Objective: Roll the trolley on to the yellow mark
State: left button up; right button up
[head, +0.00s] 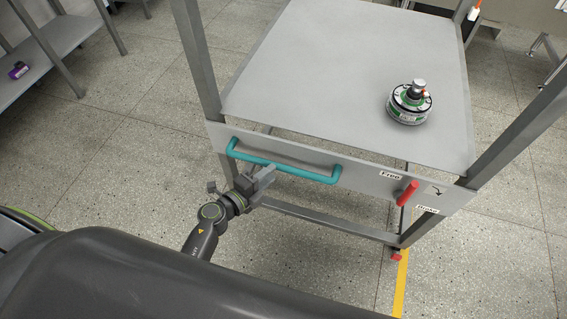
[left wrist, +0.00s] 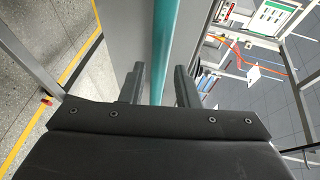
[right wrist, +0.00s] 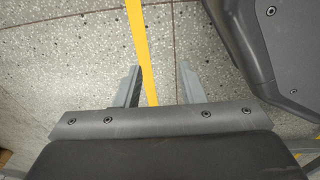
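The grey trolley (head: 330,75) stands in front of me, with a teal handle (head: 285,168) across its near side. My left gripper (head: 265,172) is at the handle, left of its middle. In the left wrist view the teal handle (left wrist: 164,50) runs between the two open fingers (left wrist: 160,88), with gaps visible on both sides. A yellow floor strip (head: 401,285) shows below the trolley's near right corner. My right gripper (right wrist: 160,88) is open and empty in the right wrist view, with a yellow strip (right wrist: 140,45) on the floor beyond its fingers. The right gripper is outside the head view.
A red lever (head: 407,193) sits on the trolley's front panel between the "Free" and "Brake" labels. A round green and black hub motor (head: 409,103) stands on the trolley top. A shelf (head: 45,55) stands at the far left. Floor left of the trolley is clear.

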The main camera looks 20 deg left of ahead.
aim_at(284, 163)
pick_arm(q)
jog(key=b+x, duration=0.1)
jog(key=x, duration=0.6)
grip_shut()
